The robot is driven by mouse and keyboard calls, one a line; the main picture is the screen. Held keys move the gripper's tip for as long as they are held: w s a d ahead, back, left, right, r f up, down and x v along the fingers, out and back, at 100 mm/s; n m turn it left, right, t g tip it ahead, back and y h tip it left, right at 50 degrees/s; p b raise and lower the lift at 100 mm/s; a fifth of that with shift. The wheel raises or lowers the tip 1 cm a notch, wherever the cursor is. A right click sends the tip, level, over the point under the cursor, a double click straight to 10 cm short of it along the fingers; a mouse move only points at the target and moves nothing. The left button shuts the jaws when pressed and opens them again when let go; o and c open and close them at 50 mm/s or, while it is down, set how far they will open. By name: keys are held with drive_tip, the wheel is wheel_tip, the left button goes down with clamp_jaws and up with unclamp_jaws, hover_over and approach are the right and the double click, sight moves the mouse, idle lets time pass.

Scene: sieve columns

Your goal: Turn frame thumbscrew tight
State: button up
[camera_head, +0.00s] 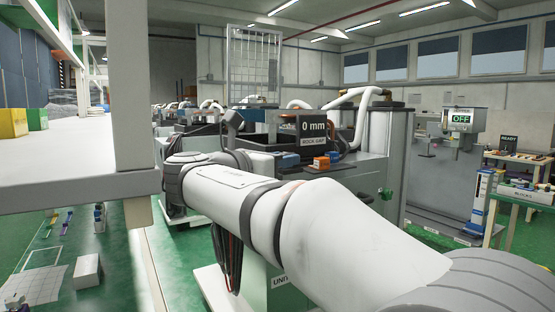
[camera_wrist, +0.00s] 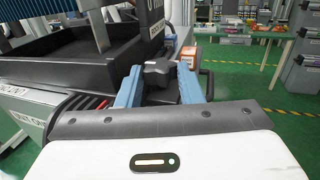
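The thumbscrew is a black lobed knob (camera_wrist: 158,72) at the front edge of a black tray-like frame (camera_wrist: 75,58) in the wrist view. My gripper (camera_wrist: 159,76) has two blue fingers, one on each side of the knob. The fingers stand apart with the knob between them, and narrow gaps seem to show beside it. The knob's shaft and the lower finger parts are hidden by the gripper body. In the head view my arm covers the near side of the unit, and I cannot make out the knob there.
A dark display (camera_head: 311,130) reading 0 mm stands on the unit, with an orange box (camera_head: 321,163) beside it. A white shelf (camera_head: 70,150) and its post are close on the left. A cabinet with an OFF screen (camera_head: 460,119) stands right.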

drive_tip(key=o, duration=0.5)
drive_tip(key=shift+c, duration=0.2)
drive_tip(key=shift+r, duration=0.1)
wheel_tip(320, 180, up, 10)
drive_tip(key=p, duration=0.3)
